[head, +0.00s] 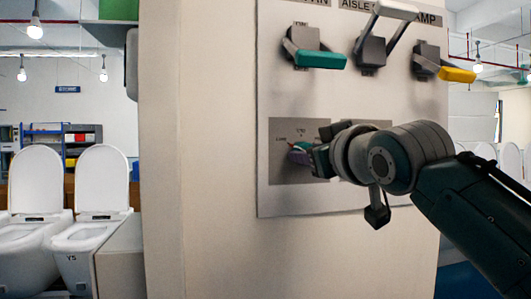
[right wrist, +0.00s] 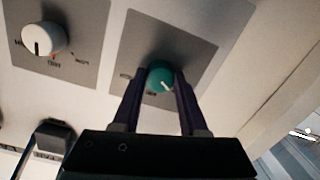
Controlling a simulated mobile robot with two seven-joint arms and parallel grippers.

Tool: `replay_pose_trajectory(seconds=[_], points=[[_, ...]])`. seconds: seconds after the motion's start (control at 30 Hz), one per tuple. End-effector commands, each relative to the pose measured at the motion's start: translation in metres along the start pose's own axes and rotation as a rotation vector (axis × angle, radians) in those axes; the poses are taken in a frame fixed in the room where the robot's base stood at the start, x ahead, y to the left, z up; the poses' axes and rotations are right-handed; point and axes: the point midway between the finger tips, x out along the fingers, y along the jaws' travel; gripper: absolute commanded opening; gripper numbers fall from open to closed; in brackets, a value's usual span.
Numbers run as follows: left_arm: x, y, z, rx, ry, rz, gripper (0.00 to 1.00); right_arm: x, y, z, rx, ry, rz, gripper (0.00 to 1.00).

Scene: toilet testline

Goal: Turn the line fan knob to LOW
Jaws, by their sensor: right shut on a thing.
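A teal round knob (right wrist: 160,78) sits on a grey plate (right wrist: 181,47) on the wall panel. A pale pointer mark shows on its face, toward the lower right in the right wrist view. My right gripper (right wrist: 160,76) is shut on this knob, one dark finger on each side. In the head view my right gripper (head: 310,158) reaches in from the right and covers most of the knob (head: 298,148). The plate's lettering is too small to read surely, so I cannot confirm its name. My left gripper is not in view.
A white knob (right wrist: 43,38) sits on the neighbouring plate. Above, the panel (head: 268,90) carries levers with teal (head: 320,60), white (head: 395,11) and yellow (head: 457,75) handles. White toilets (head: 102,225) stand at the left beyond the wall (head: 205,150).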

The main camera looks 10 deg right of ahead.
Motion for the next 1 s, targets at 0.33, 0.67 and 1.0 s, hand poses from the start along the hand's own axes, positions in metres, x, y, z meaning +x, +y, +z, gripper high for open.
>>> replay_pose_trajectory(seconds=[0.33, 0.67, 1.0], points=[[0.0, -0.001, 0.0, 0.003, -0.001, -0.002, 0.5, 0.0, 0.0, 0.001, 0.0, -0.002, 0.0, 0.72], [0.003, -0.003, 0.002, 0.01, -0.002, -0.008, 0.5, -0.004, 0.0, 0.001, 0.001, 0.0, 0.0, 0.72], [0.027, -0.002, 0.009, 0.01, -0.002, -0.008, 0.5, -0.049, -0.001, 0.004, 0.001, 0.002, 0.0, 0.72]])
